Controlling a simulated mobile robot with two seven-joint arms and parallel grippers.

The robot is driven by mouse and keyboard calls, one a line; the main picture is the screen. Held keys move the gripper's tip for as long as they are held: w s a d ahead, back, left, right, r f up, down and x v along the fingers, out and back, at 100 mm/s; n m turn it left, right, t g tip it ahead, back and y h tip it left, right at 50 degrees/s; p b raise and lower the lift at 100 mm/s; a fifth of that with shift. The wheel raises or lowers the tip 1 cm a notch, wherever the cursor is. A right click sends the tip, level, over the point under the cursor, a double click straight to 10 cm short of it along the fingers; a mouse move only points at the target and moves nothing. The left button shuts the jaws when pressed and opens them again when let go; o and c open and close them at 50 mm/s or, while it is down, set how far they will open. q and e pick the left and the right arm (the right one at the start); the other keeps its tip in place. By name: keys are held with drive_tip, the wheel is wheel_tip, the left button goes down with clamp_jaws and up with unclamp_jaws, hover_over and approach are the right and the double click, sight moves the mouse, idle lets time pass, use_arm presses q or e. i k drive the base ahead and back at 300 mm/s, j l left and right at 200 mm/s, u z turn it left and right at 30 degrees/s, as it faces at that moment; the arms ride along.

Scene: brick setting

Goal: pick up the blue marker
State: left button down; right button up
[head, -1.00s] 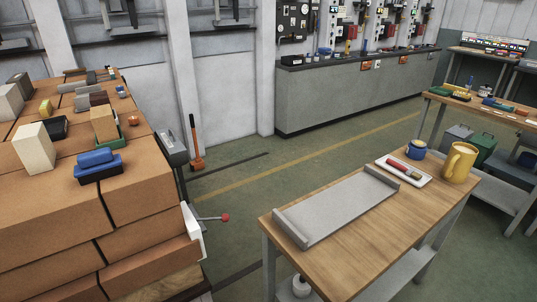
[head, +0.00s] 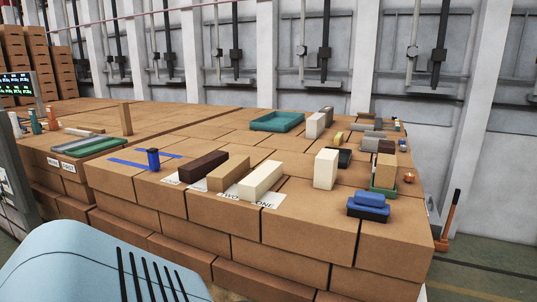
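I cannot make out a clear blue marker in the head view. A small dark blue cylinder (head: 153,159) stands upright on the brick stack at the left, beside blue strips (head: 132,163) lying flat on the top; I cannot tell whether it is a marker. A blue block (head: 370,199) lies on a dark blue tray (head: 367,211) at the right front edge of the stack. Neither of my grippers is in view.
The wide brick stack (head: 310,240) fills the middle. A dark brown block (head: 203,167), a tan block (head: 229,173) and a cream block (head: 261,180) lie near its front edge. A teal tray (head: 277,121) sits farther back. An orange-handled tool (head: 450,222) stands at the right.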

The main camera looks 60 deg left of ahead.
sight(153, 154)
drive_tip(key=u, duration=2.65)
